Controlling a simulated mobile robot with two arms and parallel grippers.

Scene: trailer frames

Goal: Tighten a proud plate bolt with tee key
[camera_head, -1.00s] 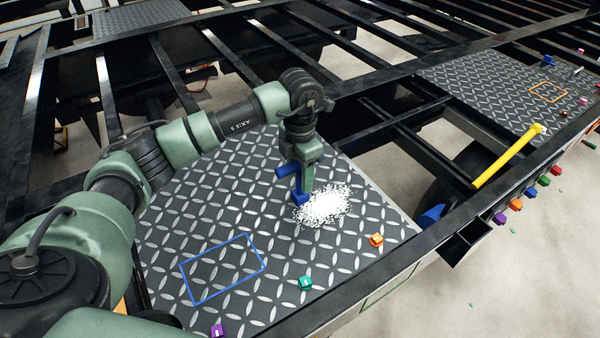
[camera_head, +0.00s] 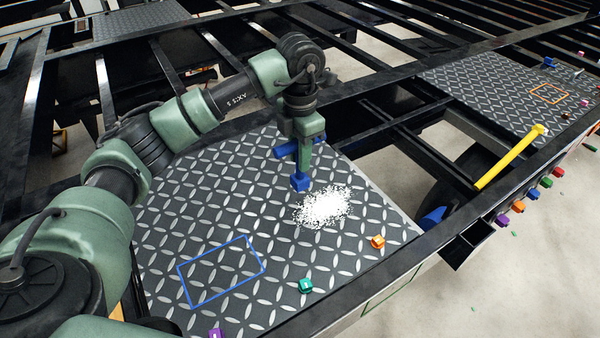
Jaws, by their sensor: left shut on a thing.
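My left gripper (camera_head: 304,166) is shut on a blue tee key (camera_head: 286,150) and holds it upright above the near tread plate (camera_head: 215,205). The key's crossbar sticks out to the left of the fingers, and its blue lower end (camera_head: 299,182) hangs just behind a patch of white grains. Small coloured pieces sit along the plate's front edge: orange (camera_head: 378,242), teal (camera_head: 306,286) and purple (camera_head: 217,333). I cannot tell which, if any, is a proud bolt. My right gripper is not in view.
White grains (camera_head: 322,208) lie on the plate beside a blue rectangle outline (camera_head: 187,290). A yellow bar (camera_head: 508,158) leans across the frame rail at right. Several coloured pieces line the outer rail near a green one (camera_head: 546,181). Open gaps lie between the black beams.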

